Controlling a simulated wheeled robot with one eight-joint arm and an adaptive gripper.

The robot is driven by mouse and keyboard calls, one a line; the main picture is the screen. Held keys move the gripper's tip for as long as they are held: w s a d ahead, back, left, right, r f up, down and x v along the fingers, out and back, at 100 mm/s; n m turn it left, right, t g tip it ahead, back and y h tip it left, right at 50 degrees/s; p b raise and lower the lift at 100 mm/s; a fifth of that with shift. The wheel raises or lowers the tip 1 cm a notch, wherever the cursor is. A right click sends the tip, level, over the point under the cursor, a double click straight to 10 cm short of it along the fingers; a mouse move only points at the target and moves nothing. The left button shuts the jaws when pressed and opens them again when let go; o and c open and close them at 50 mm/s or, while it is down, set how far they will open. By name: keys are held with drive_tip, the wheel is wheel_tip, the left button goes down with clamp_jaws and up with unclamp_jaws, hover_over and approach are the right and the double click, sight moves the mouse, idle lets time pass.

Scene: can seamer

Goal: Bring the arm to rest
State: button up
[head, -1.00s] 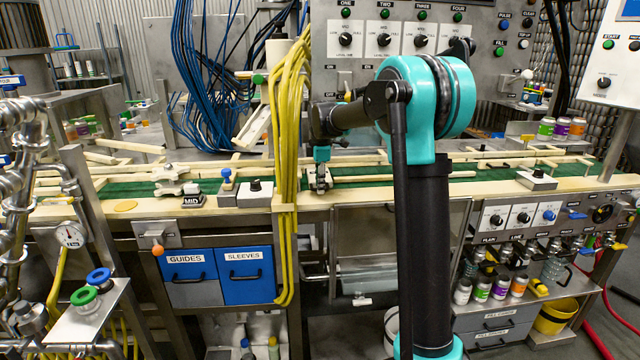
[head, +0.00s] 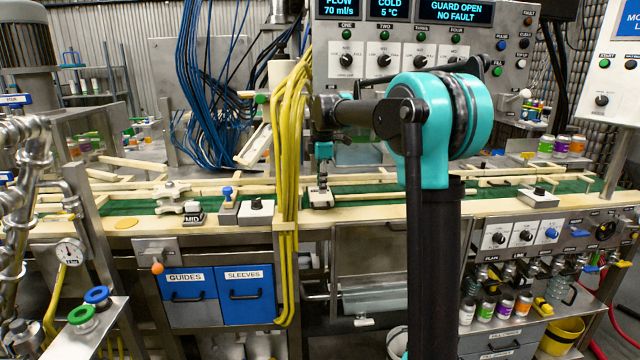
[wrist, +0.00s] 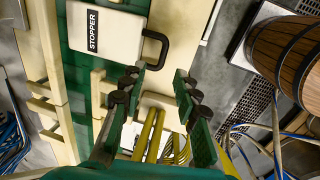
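My arm rises in front of the conveyor line in the head view, with its forearm reaching left. My gripper (head: 321,194) hangs low over the conveyor's front rail, just right of the yellow cables. In the wrist view my gripper (wrist: 160,84) shows two dark fingers spread apart with a gap between them. It is open and I see nothing held. A pale box labelled STOPPER (wrist: 103,32) with a black handle lies beyond the fingers, at upper left.
Yellow cables (head: 291,150) hang close to the gripper's left. A control panel (head: 420,75) stands behind the arm. The green conveyor belt (head: 370,189) runs across. A wooden barrel (wrist: 290,55) shows at right in the wrist view. Bottles (head: 495,308) stand on a lower shelf.

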drive_tip(key=s+d+f+m, duration=0.4)
drive_tip(key=s+f+m, duration=0.2)
drive_tip(key=s, duration=0.6)
drive_tip(key=s+d+f+m+t, duration=0.1)
drive_tip(key=s+d+f+m, duration=0.3)
drive_tip(key=s+f, duration=0.6)
drive_tip(key=s+d+f+m+t, duration=0.1)
drive_tip(key=s+d+f+m, duration=0.4)
drive_tip(key=s, duration=0.8)
wheel_tip(320, 180, down, 4)
drive_tip(key=m, duration=0.3)
drive_tip(key=shift+s+m, duration=0.4)
drive_tip(key=shift+a+r, duration=0.1)
drive_tip(key=shift+r, duration=0.05)
